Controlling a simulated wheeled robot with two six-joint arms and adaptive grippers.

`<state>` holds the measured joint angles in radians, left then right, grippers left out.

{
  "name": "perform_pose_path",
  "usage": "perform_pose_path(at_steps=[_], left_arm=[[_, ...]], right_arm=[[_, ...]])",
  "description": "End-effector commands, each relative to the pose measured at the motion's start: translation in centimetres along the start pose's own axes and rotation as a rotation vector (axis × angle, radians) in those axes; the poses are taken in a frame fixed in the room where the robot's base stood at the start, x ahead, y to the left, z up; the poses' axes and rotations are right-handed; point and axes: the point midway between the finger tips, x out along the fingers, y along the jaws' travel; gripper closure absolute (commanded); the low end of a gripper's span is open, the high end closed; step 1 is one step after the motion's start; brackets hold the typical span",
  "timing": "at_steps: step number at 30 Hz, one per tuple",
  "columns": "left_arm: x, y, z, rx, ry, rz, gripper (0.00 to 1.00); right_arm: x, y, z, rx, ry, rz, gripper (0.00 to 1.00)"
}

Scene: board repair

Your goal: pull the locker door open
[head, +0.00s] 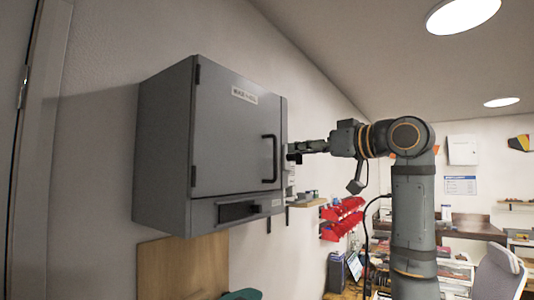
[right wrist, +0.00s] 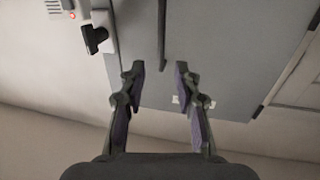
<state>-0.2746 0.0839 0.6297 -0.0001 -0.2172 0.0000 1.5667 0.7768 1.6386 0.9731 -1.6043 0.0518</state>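The grey locker (head: 165,140) hangs on the wall at the left of the head view. Its door (head: 225,130) is shut, with a white label near the top and a dark vertical bar handle (head: 270,158) near its right edge. My right gripper (head: 296,152) is just right of the locker's right edge. In the right wrist view, my right gripper (right wrist: 159,72) is open, its two fingers apart and nothing between the pads. The handle (right wrist: 162,35) shows just beyond the fingertips, in line with the gap. The door face (right wrist: 220,50) fills much of that view. My left gripper is not in view.
Below the door is a panel with a dark slot (head: 240,211). A small shelf (head: 307,202) and red bins (head: 342,218) are on the wall beyond the locker. A wooden board (head: 183,265) stands below it. A chair (head: 498,275) is at the right.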

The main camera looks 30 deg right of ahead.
Motion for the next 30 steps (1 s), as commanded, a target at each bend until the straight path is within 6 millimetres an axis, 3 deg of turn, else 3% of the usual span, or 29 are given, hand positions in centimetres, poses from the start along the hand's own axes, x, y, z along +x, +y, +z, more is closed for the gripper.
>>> perform_pose_path(at_steps=[3, 8, 11, 18, 22, 26, 30], left_arm=[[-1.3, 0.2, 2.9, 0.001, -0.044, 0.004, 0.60], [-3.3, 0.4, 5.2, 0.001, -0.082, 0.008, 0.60], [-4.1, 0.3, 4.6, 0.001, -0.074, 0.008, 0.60], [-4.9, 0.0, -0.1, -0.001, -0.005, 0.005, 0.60], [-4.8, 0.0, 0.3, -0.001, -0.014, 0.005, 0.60], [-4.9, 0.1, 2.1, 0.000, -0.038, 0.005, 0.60], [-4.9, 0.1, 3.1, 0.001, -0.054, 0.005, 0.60]], right_arm=[[1.9, -0.1, -0.3, 0.002, -0.004, -0.004, 0.68], [5.5, -0.1, -0.4, 0.003, -0.005, -0.004, 0.68], [7.4, -0.1, -0.4, 0.003, -0.004, -0.004, 0.68], [10.0, 0.0, -0.1, 0.001, -0.001, -0.002, 0.68], [10.2, 0.0, 0.0, 0.001, 0.000, -0.001, 0.68], [10.2, 0.0, 0.1, 0.001, 0.000, -0.001, 0.68], [10.2, 0.0, 0.1, 0.001, -0.001, -0.001, 0.84]])
